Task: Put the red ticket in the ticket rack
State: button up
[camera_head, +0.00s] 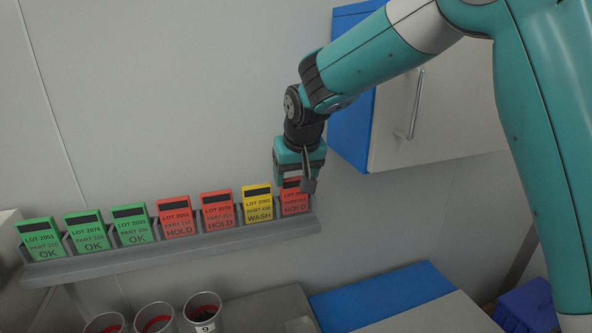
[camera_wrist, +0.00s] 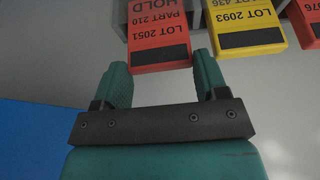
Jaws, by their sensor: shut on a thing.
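A red HOLD ticket (camera_head: 295,207) stands at the right end of the ticket rack (camera_head: 180,249), its lower edge at the rack's ledge. In the wrist view this red ticket (camera_wrist: 158,38) reads LOT 2051, PART 210. My gripper (camera_head: 297,181) is over its top from above, partly hiding it. In the wrist view my gripper (camera_wrist: 160,62) has one finger at each side of the ticket's dark-banded end, and is shut on it. I cannot tell whether the ticket is fully seated.
A yellow WASH ticket (camera_head: 258,204) stands just left of it, then two red HOLD tickets (camera_head: 217,210) and three green OK tickets (camera_head: 130,225). Cups (camera_head: 202,312) stand below the rack. A blue-sided cabinet (camera_head: 350,120) hangs at the right, behind my arm.

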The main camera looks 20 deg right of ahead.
jog(key=shift+f, duration=0.25)
jog(key=o, duration=0.8)
jog(key=shift+r, duration=0.25)
jog(key=b+v, duration=0.3)
jog(key=v, duration=0.9)
jog(key=s+a+f+n+g+y, duration=0.1)
jog(key=s+f, duration=0.3)
jog(key=s, duration=0.5)
jog(key=s+a+f+n+g+y, duration=0.1)
jog(key=s+a+f+n+g, duration=0.1)
jog(key=s, duration=0.8)
jog(key=s+a+f+n+g+y, duration=0.1)
jog(key=s+f+n, duration=0.3)
jog(key=s, duration=0.5)
jog(key=shift+s+a+f+y, duration=0.1)
jog(key=shift+s+f+y, duration=0.05)
jog(key=shift+f+y, duration=0.2)
jog(key=shift+s+a+f+y, duration=0.15)
jog(key=shift+f+y, duration=0.1)
jog(key=shift+f, duration=0.2)
